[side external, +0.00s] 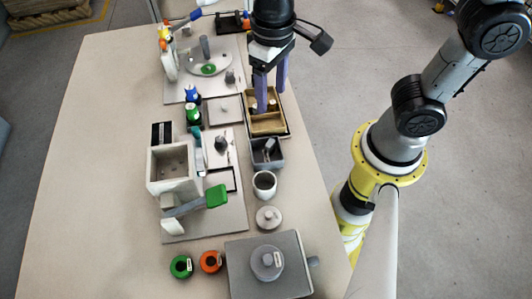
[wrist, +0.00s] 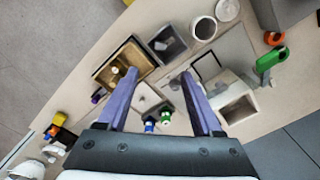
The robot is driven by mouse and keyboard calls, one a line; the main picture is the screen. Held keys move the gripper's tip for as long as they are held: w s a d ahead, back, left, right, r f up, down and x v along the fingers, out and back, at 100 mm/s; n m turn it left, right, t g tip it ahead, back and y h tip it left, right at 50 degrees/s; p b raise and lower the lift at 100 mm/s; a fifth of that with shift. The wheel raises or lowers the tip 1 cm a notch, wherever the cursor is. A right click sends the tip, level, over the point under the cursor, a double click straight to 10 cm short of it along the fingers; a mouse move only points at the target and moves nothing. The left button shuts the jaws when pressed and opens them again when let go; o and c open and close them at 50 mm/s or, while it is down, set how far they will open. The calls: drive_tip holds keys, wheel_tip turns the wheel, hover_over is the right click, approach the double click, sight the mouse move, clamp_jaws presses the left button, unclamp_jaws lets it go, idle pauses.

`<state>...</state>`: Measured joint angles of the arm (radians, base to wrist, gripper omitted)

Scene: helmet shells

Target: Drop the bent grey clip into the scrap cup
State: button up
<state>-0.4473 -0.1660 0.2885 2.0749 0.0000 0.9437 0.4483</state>
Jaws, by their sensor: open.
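A pale round cup (side external: 264,190), the likely scrap cup, stands upright near the table's right edge; it also shows in the wrist view (wrist: 203,29). I cannot make out the bent grey clip for certain. A small light-grey piece (side external: 269,144) lies in the grey bin (side external: 279,160) just behind the cup, too small to tell its shape. My gripper (side external: 271,98) is open, pointing down above the wooden tray (side external: 268,127). In the wrist view its two fingers (wrist: 160,73) are apart with nothing between them.
The wooden tray holds small parts in its compartments. Left of it are a grey plate with a lidded square (side external: 225,110), blue and green bottles (side external: 193,115) and a box-like fixture (side external: 168,182). A round lid (side external: 268,217) lies in front of the cup. The table's left side is clear.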

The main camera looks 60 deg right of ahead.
drive_tip(key=shift+r, duration=1.9)
drive_tip(key=s+d+r+t, duration=0.4)
drive_tip(key=s+d, duration=0.4)
drive_tip(key=d, duration=0.3)
drive_tip(key=shift+d+t, duration=0.4)
drive_tip(key=shift+t, duration=0.4)
drive_tip(key=shift+s, duration=0.1)
